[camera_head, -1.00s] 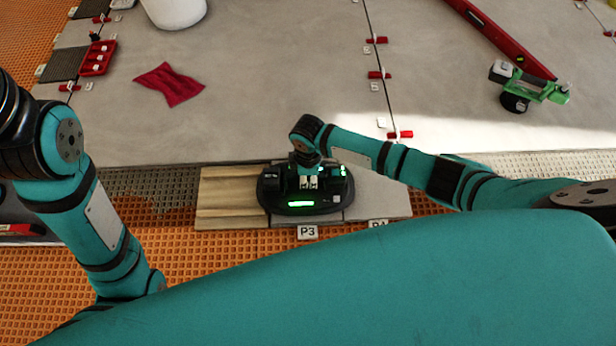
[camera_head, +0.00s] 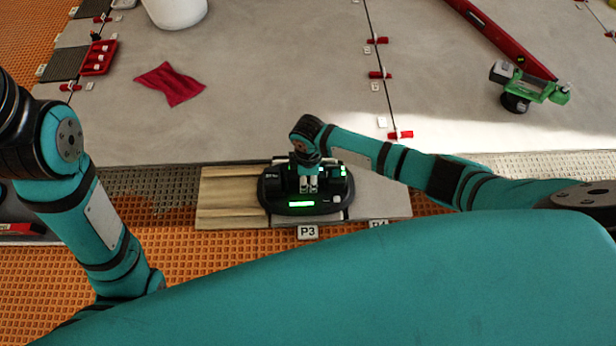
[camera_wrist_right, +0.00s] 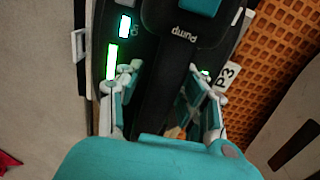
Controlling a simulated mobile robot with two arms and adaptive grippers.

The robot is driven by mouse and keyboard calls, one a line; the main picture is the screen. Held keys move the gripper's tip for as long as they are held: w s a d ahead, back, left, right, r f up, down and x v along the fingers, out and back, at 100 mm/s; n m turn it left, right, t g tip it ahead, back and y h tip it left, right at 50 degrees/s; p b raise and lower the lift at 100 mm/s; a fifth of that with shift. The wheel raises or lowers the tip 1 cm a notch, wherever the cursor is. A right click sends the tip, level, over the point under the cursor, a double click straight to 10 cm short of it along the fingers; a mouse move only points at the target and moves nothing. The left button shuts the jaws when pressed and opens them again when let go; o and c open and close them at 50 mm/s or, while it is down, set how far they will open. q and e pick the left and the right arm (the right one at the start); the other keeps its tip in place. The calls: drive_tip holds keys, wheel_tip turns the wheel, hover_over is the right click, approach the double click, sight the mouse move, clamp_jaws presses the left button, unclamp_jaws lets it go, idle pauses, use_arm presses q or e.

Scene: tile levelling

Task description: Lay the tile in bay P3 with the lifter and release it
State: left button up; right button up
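The black lifter (camera_head: 306,205) with a lit green display sits low over bay P3, just behind the P3 label (camera_head: 307,232). The tile under it is mostly hidden by the lifter; only a thin strip shows at the front, so I cannot tell how flush it lies. My right gripper (camera_head: 309,184) is over the lifter's handle. In the right wrist view its two fingers (camera_wrist_right: 165,100) stand on either side of the dark handle (camera_wrist_right: 163,95), with gaps visible, so it looks open. The P3 label also shows there (camera_wrist_right: 228,76). My left gripper is out of view.
Wood-look planks (camera_head: 226,198) lie left of the lifter and a grey tile (camera_head: 378,197) lies right. Behind is a large grey floor with a red cloth (camera_head: 169,84), white bucket (camera_head: 175,10), red level (camera_head: 500,40) and green tool (camera_head: 540,92). Orange matting lies in front.

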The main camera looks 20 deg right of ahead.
drive_tip(key=shift+s+d+f, duration=0.1)
drive_tip(key=shift+s+f, duration=0.05)
drive_tip(key=r, duration=1.2)
drive_tip(key=shift+w+r, duration=0.15)
drive_tip(key=shift+w, duration=0.05)
